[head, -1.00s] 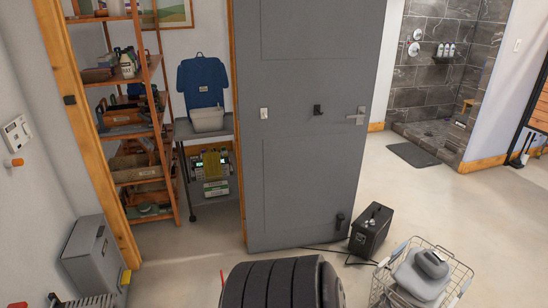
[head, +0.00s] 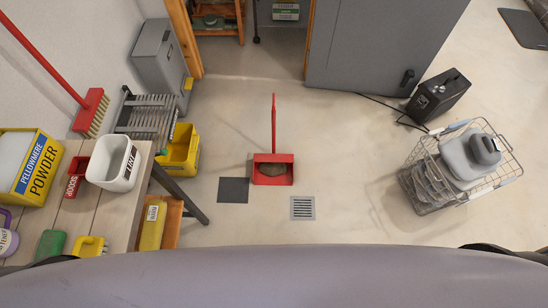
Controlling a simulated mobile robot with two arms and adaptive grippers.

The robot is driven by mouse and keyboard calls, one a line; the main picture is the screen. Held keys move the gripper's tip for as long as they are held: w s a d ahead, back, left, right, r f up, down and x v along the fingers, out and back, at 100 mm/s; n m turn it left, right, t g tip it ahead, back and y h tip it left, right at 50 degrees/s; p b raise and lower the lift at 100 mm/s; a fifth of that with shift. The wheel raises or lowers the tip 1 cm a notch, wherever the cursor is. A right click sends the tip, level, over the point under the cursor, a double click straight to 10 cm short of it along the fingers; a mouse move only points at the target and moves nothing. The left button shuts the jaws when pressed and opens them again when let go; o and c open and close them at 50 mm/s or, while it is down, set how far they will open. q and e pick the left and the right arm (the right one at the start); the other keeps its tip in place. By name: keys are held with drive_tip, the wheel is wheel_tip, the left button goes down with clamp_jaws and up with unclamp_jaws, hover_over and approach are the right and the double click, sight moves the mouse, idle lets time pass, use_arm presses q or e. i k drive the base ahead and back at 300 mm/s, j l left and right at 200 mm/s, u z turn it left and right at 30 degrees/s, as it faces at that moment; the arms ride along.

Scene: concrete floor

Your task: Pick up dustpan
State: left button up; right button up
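A red dustpan (head: 263,178) lies on the concrete floor near the middle of the head view. Its long thin red handle (head: 274,122) points away from me, toward the grey door. A brownish patch of something sits in its pan. Neither of my grippers shows in the head view, so I cannot see their state or their distance from the dustpan.
A wooden bench (head: 115,222) with a powder box (head: 28,168) and white tub (head: 113,162) stands at left. A red broom (head: 91,113) leans behind it. A wire basket (head: 462,168) and black box (head: 438,96) are at right. Floor around the dustpan is mostly clear.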

sight(273, 169)
drive_tip(key=z, duration=3.6)
drive_tip(key=u, duration=3.5)
drive_tip(key=i+l+u, duration=0.3)
drive_tip(key=i+l, duration=0.1)
drive_tip(key=l, duration=0.1)
